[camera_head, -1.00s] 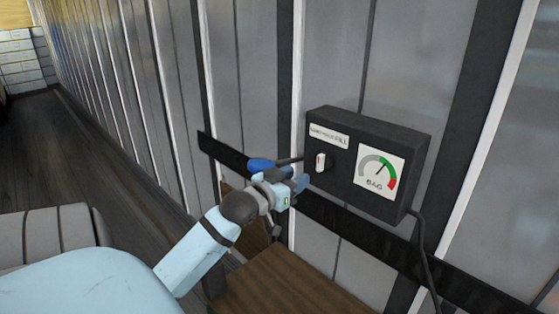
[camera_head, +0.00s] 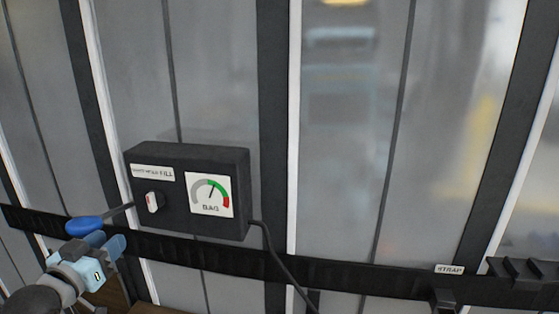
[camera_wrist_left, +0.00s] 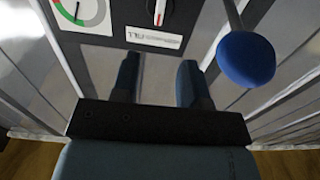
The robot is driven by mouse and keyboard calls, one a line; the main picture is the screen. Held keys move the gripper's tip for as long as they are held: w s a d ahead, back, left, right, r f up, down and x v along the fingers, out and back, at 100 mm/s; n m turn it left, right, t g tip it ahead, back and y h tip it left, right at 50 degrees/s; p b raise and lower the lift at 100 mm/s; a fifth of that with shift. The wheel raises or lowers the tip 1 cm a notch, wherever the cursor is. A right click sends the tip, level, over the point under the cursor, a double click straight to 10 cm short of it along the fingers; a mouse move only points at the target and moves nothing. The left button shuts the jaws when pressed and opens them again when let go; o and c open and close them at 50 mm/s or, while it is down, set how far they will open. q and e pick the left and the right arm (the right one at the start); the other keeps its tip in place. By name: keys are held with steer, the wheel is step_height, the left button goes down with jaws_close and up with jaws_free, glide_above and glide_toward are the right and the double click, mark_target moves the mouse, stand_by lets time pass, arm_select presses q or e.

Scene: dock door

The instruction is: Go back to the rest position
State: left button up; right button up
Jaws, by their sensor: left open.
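My left gripper (camera_head: 103,244) is at the lower left of the head view, below and left of the black control box (camera_head: 240,190). In the left wrist view its two fingers (camera_wrist_left: 157,82) are apart with nothing between them. The box carries a white label, a knob (camera_head: 154,202) and a round-scale gauge (camera_head: 210,194) marked BAG, its needle near the green part. A blue-ended lever (camera_head: 84,226) sticks out left of the box, just above the gripper in the head view; in the left wrist view its blue end (camera_wrist_left: 246,62) is right of the fingers. My right gripper is not in view.
A ribbed grey metal wall (camera_head: 340,150) fills the head view. A black rail (camera_head: 345,276) runs across it below the box, with a STRAP label (camera_head: 449,269) and black brackets (camera_head: 522,270) at right. A black cable (camera_head: 272,250) hangs from the box.

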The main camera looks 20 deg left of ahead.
arm_select(q)
steer(key=d+f+m+g+h, duration=0.15)
steer(key=d+f, duration=0.25)
steer(key=f, duration=0.6)
steer(key=d+f+g, duration=0.2)
steer(key=d+f, duration=0.3)
steer(key=f, duration=0.6)
steer(key=s+d+f+m+g+h, duration=0.1)
steer(key=s+d+f, duration=0.4)
steer(key=d+f, duration=0.3)
steer(key=s+d+f+m+g+h, duration=0.1)
steer(key=s+d+f+g+h, duration=0.1)
steer(key=s+d+f, duration=0.4)
steer(key=d+f, duration=0.3)
steer(key=d, duration=0.1)
steer(key=shift+d+m, duration=0.2)
steer(key=shift+m, duration=0.15)
steer(key=shift+f+g, duration=0.1)
steer(key=shift+g, duration=0.15)
